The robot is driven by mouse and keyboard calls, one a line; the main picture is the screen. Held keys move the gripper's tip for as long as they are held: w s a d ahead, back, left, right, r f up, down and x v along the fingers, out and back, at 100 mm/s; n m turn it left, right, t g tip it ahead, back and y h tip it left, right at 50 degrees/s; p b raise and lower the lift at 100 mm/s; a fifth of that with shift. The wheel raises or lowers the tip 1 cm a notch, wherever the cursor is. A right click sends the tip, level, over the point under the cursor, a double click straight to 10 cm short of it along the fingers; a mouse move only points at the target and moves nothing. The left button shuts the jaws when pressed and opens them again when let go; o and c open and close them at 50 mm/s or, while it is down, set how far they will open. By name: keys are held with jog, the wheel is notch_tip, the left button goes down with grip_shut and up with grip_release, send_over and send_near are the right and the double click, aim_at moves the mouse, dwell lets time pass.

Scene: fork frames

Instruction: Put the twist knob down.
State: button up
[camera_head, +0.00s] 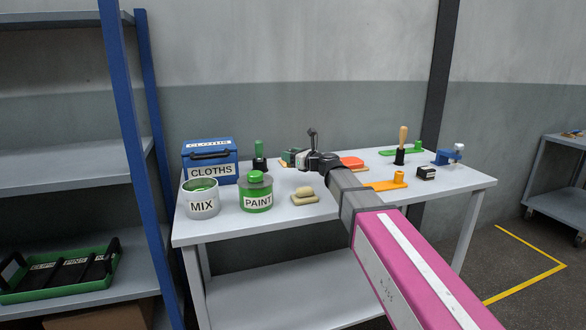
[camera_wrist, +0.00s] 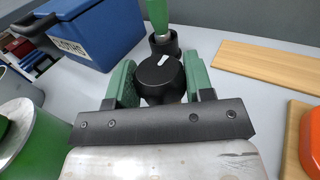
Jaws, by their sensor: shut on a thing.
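The twist knob (camera_wrist: 160,75) is black and round with a white mark on top. In the wrist view it sits between the two green fingers of my gripper (camera_wrist: 160,85), which are shut on it. In the head view my gripper (camera_head: 291,157) is over the back middle of the white table (camera_head: 335,215), and the knob cannot be made out there. I cannot tell how far the knob is above the table top.
A green-handled tool in a black holder (camera_wrist: 165,42) stands just beyond the knob. A blue cloths box (camera_head: 210,160), a mix tin (camera_head: 201,198) and a paint tin (camera_head: 257,192) stand left. A wooden board (camera_wrist: 268,66) lies right, with bare table between.

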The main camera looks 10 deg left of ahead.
jog(key=w+f, duration=0.1)
jog(key=w, duration=0.1)
jog(key=shift+w+f, duration=0.35)
jog(key=shift+w, duration=0.05)
jog(key=shift+d+f, duration=0.1)
jog(key=shift+f, duration=1.95)
jog(key=o, duration=1)
jog(key=shift+f, duration=0.1)
jog(key=shift+o, duration=0.2)
jog(key=shift+s+d, duration=0.2)
jog(key=shift+d, duration=0.1)
jog(key=v, duration=1.1)
jog(key=shift+d, duration=0.15)
